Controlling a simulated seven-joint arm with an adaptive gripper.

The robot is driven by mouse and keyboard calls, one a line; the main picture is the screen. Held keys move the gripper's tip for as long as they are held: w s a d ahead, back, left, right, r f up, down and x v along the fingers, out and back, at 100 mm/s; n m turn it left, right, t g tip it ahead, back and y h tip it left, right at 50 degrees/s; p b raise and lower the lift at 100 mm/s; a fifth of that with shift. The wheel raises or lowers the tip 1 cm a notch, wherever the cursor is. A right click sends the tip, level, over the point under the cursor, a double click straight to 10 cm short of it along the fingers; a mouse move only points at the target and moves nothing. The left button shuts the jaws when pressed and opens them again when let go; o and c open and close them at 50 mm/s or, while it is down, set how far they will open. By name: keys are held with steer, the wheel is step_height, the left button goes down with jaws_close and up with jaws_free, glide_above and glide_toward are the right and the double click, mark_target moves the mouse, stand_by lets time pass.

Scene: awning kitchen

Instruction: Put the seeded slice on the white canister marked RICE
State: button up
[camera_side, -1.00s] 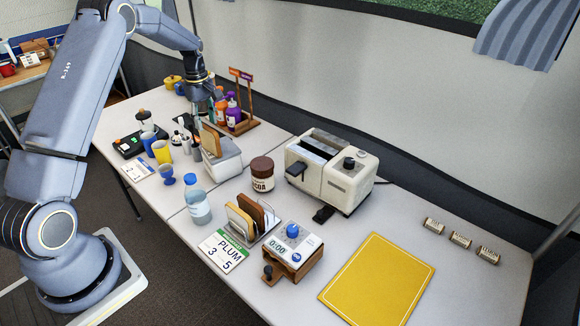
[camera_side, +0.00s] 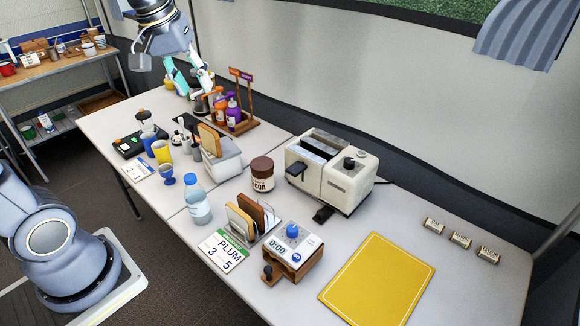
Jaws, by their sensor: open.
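A white canister (camera_side: 226,163) stands at mid-table; no RICE marking is readable on it. A tan bread slice (camera_side: 210,139) stands nearly upright at its top left; I cannot tell whether it rests on the lid or in an opening. Two more slices, one pale (camera_side: 236,219) and one browner (camera_side: 252,211), stand in a rack (camera_side: 268,224) nearer the front. Seeds cannot be made out on any slice. My gripper (camera_side: 200,92) is open and apart from the slice, up and behind it near the sauce bottles.
A toaster (camera_side: 345,182) and cocoa jar (camera_side: 262,176) stand right of the canister. Sauce bottles (camera_side: 232,112) in a wooden stand are behind it. Cups (camera_side: 161,151) and a water bottle (camera_side: 197,205) are left and in front. A yellow mat (camera_side: 378,280) lies at right.

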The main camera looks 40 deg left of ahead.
steer(key=s+d+f+m+t, duration=0.2)
steer(key=s+d+m, duration=0.4)
steer(key=s, duration=0.6)
steer(key=shift+d+f+m, duration=0.4)
steer(key=shift+f+m, duration=0.1)
steer(key=shift+f, duration=0.1)
steer(key=shift+s, duration=0.1)
